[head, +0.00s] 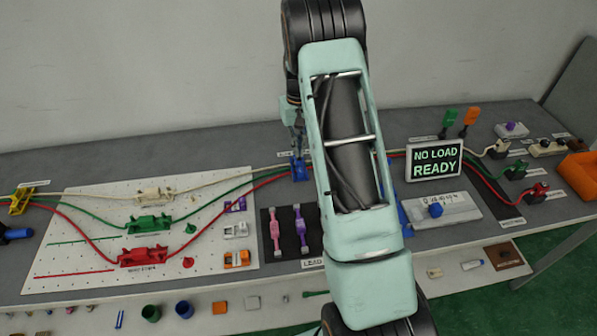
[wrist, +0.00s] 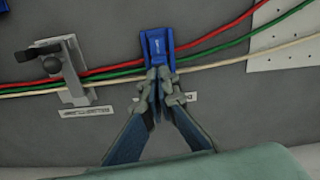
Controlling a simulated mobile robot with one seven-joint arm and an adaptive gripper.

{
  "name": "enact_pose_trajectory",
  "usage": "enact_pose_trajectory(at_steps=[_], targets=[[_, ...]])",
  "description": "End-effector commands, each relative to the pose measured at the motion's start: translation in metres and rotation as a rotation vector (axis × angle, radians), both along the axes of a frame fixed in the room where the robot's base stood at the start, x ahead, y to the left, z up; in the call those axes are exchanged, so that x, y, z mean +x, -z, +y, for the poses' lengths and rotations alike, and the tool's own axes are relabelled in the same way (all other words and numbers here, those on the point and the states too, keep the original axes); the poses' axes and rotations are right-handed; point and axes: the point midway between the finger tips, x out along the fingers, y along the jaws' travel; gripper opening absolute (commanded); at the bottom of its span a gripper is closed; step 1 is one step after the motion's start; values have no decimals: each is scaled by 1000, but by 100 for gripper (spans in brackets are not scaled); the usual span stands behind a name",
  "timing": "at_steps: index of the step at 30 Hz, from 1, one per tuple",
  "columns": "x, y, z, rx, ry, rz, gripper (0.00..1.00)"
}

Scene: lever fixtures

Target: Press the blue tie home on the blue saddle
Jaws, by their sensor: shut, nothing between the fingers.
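The blue saddle (wrist: 157,46) stands on the grey bench at the upper middle of the wrist view. It also shows in the head view (head: 299,171), partly beside my arm. The red, green and white cables (wrist: 215,58) run to it from both sides. I cannot tell the blue tie apart from the saddle, or see whether it is seated. My gripper (wrist: 160,74) is shut and empty, with its fingertips at the saddle's near edge. I cannot tell whether they touch it. In the head view my gripper (head: 298,143) is just above the saddle, mostly hidden by my arm.
A grey metal clamp fixture (wrist: 70,72) with a dark handle stands left of the saddle in the wrist view, over the cables. A white pegboard (wrist: 288,35) lies at the upper right. In the head view a "NO LOAD READY" sign (head: 435,160) stands right of my arm.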

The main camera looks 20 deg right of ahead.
Motion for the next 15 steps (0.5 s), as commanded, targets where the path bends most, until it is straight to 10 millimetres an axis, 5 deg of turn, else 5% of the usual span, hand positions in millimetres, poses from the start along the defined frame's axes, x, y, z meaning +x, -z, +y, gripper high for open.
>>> enact_pose_trajectory(at_steps=[15], targets=[[0, 3, 0, 0, 0, 0, 0]])
